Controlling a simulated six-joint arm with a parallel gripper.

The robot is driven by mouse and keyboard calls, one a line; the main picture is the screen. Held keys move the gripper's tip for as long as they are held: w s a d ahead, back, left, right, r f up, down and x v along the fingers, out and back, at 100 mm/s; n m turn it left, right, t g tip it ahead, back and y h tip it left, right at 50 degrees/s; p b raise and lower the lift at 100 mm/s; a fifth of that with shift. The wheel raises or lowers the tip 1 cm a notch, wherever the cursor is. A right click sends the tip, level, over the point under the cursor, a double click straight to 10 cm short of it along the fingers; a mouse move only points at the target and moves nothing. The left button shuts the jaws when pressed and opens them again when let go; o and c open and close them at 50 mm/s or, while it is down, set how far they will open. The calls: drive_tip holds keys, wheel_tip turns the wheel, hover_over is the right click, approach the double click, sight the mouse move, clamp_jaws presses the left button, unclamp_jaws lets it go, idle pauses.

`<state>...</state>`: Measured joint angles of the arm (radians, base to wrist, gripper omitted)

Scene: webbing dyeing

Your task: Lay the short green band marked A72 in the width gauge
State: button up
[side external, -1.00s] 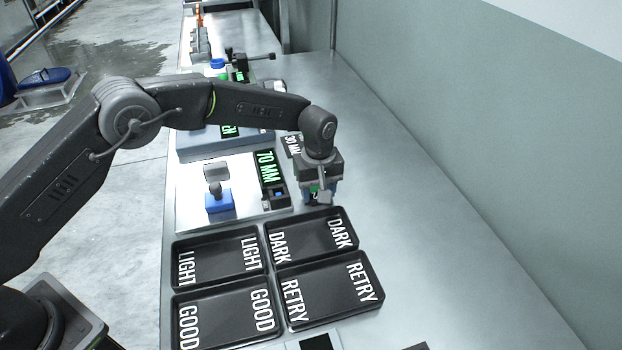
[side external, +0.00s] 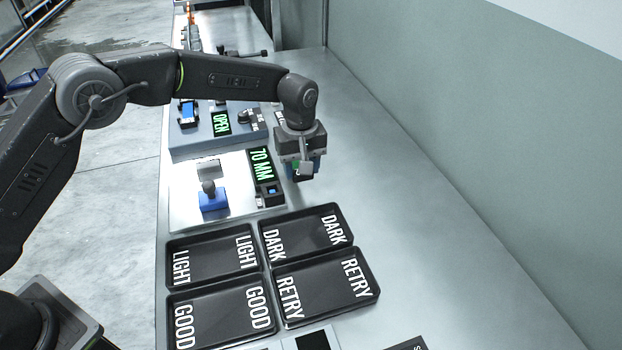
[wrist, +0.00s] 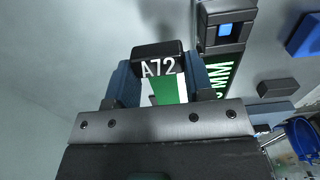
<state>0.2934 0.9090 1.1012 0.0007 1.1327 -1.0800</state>
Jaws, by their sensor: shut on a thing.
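My gripper (side external: 302,172) is shut, its blue fingers on either side of a black end piece marked A72 (wrist: 158,67). A strip of the green band (wrist: 165,90) shows behind the marking, between the fingers in the wrist view; the rest of it is hidden by my gripper. In the side view the gripper is above the bench, just right of the width gauge. The gauge has a pale plate (side external: 182,187), a blue clamp (side external: 213,200) with a dark knob, and a display reading 70 MM (side external: 262,165). The display also shows in the wrist view (wrist: 217,80).
Several black trays stand in front of the gauge: LIGHT (side external: 210,260), DARK (side external: 305,232), GOOD (side external: 222,312) and RETRY (side external: 325,287). Behind the gauge is a grey-blue unit with an OPEN display (side external: 221,123). The bench right of my gripper is clear up to the wall.

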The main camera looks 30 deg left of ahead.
drive_tip(key=s+a+r+n, duration=0.25)
drive_tip(key=a+n, duration=0.35)
drive_tip(key=a, duration=0.3)
drive_tip(key=s+a+r+n, duration=0.2)
drive_tip(key=s+a+n, duration=0.2)
drive_tip(key=a+n, duration=0.3)
drive_tip(key=s+a+r+n, duration=0.3)
drive_tip(key=a+n, duration=0.2)
drive_tip(key=a, duration=0.5)
hover_over(234, 179)
wheel_tip(234, 179, down, 8)
drive_tip(key=shift+r, duration=0.25)
drive_tip(key=shift+f, duration=1.95)
drive_tip(key=shift+f, duration=0.1)
drive_tip(key=o, duration=0.9)
drive_tip(key=shift+o, duration=0.2)
